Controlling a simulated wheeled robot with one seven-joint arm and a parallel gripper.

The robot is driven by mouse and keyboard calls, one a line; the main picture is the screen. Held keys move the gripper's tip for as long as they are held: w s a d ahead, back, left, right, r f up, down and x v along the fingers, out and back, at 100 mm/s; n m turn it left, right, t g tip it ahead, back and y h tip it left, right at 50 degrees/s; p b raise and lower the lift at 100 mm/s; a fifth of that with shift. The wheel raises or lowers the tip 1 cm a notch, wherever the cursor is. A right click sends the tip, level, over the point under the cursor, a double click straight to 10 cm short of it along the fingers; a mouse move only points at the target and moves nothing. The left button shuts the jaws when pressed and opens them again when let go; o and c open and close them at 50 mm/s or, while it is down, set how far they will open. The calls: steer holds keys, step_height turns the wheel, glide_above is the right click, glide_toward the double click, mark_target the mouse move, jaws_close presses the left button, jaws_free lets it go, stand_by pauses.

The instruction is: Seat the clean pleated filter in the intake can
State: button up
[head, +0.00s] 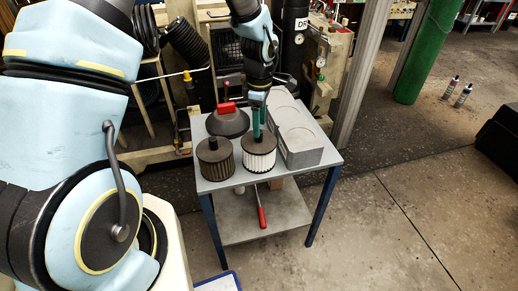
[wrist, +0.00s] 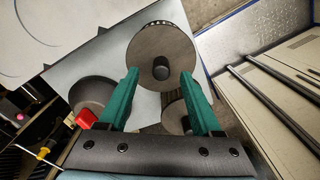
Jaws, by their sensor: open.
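The clean pleated filter (head: 259,162) stands upright on a small grey table, with white pleats and a dark round top. In the wrist view its dark top (wrist: 150,48) and central knob (wrist: 160,69) face me. My gripper (head: 258,133) is above this filter, pointing down. In the wrist view its green fingers (wrist: 160,75) are open, one on each side of the knob; I cannot tell whether they touch it. A browner pleated filter (head: 215,163) stands to the left, partly hidden in the wrist view (wrist: 175,117). I cannot clearly identify the intake can.
A grey tray (head: 303,158) with round recesses is on the right of the table (head: 212,185). A red-handled tool (head: 261,213) is on the lower shelf. Machinery stands behind.

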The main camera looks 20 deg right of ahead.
mark_target(259, 147)
steer(key=shift+a+f+p, duration=0.1)
steer(key=shift+f+p, duration=0.3)
steer(key=shift+f, duration=1.25)
steer(key=shift+c, duration=0.3)
jaws_close()
